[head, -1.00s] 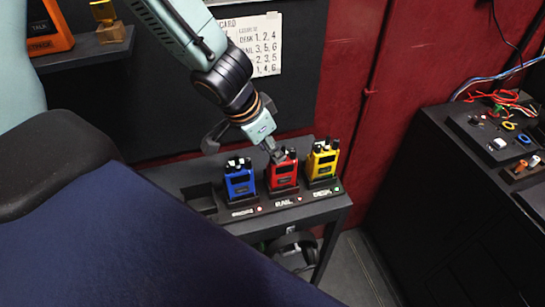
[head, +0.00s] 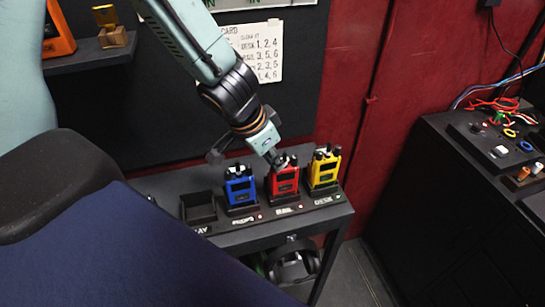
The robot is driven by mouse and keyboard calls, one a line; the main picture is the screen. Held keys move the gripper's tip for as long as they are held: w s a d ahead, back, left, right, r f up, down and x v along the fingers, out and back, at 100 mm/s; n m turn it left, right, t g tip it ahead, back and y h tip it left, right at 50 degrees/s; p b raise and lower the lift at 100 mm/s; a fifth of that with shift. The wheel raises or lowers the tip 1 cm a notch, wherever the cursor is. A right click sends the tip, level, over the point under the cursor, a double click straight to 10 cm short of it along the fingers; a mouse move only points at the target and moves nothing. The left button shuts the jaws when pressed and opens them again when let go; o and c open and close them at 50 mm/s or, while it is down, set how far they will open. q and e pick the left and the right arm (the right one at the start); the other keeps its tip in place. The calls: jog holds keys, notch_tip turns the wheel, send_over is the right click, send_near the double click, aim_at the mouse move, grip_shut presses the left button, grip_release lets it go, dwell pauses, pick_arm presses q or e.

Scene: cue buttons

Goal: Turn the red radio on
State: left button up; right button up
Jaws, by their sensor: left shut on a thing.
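The red radio (head: 284,181) stands upright in its cradle on the small dark table, between the blue radio (head: 239,187) and the yellow radio (head: 323,171). My left gripper (head: 275,160) reaches down from the upper left and is shut on the top of the red radio, at its knobs. The fingertips partly hide those knobs, so their setting cannot be read. My right gripper is not in view.
An empty cradle (head: 198,208) sits left of the blue radio. A printed card (head: 258,50) hangs on the wall behind. Headphones (head: 293,264) hang beneath the table. A dark cabinet with cables and coloured controls (head: 495,135) stands at the right.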

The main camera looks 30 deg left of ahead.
pick_arm(q)
grip_shut()
jog(key=m+h+p, duration=0.1)
jog(key=m+p, duration=0.2)
jog(key=p, duration=0.1)
jog(key=shift+a+r+g, duration=0.15)
jog(key=shift+g, duration=0.25)
jog(key=shift+w+m+h+p, duration=0.15)
jog(key=shift+m+h+p, duration=0.15)
jog(key=shift+m+p, duration=0.4)
jog(key=shift+f, duration=0.2)
jog(key=o, duration=0.8)
grip_release()
jog(key=shift+c, duration=0.2)
